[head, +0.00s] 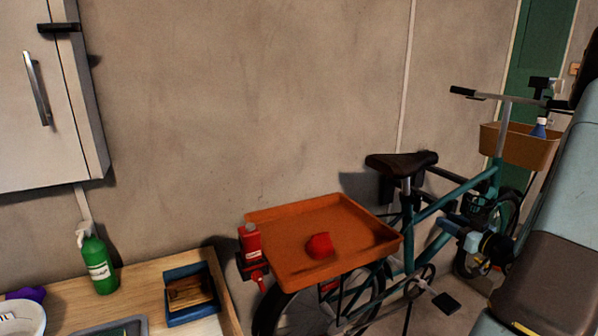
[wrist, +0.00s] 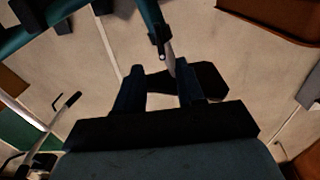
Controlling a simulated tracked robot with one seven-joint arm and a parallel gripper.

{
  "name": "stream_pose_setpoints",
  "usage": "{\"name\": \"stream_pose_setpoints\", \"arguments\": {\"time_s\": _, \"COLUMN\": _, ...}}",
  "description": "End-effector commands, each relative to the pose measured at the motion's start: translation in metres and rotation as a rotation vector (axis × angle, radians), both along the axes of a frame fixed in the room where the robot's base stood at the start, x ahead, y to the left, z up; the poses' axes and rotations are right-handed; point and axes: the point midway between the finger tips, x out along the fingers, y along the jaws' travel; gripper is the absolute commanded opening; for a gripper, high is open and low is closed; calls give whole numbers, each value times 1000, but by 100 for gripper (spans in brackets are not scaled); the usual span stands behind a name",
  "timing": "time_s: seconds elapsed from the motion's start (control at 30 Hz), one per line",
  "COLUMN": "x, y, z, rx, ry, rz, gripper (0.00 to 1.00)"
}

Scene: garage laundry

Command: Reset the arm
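My gripper (wrist: 158,80) shows in the wrist view with its two dark fingers apart and a clear gap between them. Nothing is held in it. Beyond the fingers is the dark bicycle saddle (wrist: 208,76), partly covered by the right finger; I cannot tell how far off it is. In the head view, a large pale blue and brown link of my arm (head: 545,230) fills the right edge, in front of the bicycle. The gripper's fingers are hard to make out there against the bicycle.
A teal bicycle (head: 428,216) stands by the wall, with an orange tray (head: 276,222) holding a red object (head: 320,246) and a front basket (head: 542,150). A red bottle (head: 250,243) is beside the tray. A wooden counter (head: 150,280) with a green spray bottle (head: 98,264) is lower left.

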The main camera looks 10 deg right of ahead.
Motion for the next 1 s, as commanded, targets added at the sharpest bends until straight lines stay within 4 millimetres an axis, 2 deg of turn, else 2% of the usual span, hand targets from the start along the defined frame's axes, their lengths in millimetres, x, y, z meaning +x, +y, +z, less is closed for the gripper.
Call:
{"name": "stream_pose_setpoints", "arguments": {"time_s": 0.4, "x": 64, "y": 23, "z": 1, "rx": 1, "ry": -1, "rz": 2, "gripper": 38}}
{"name": "stream_pose_setpoints", "arguments": {"time_s": 0.6, "x": 87, "y": 31, "z": 1, "rx": 0, "ry": -1, "rz": 0, "gripper": 38}}
{"name": "stream_pose_setpoints", "arguments": {"time_s": 0.8, "x": 98, "y": 35, "z": 1, "rx": 1, "ry": -1, "rz": 0, "gripper": 38}}
{"name": "stream_pose_setpoints", "arguments": {"time_s": 1.0, "x": 100, "y": 35, "z": 1, "rx": 1, "ry": -1, "rz": -1, "gripper": 38}}
